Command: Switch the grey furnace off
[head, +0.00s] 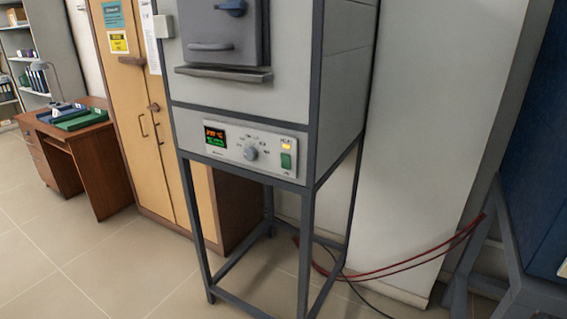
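The grey furnace (340,75) stands on a dark metal frame in the middle of the head view. Its door (222,30) is shut, with a handle and a ledge below it. The control panel (228,150) sits under the door. It has a lit display (215,137) with orange and green digits, a round knob (250,154), a lit amber lamp (287,146) and a green switch (286,161) at its right end. I cannot tell the switch's position. Neither of my grippers is in view.
A wooden cabinet (130,90) stands behind the furnace on the left. A brown desk (95,160) with trays is farther left. A dark blue unit (535,150) stands at the right edge, with red and black cables (400,265) near the floor. The floor at front left is clear.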

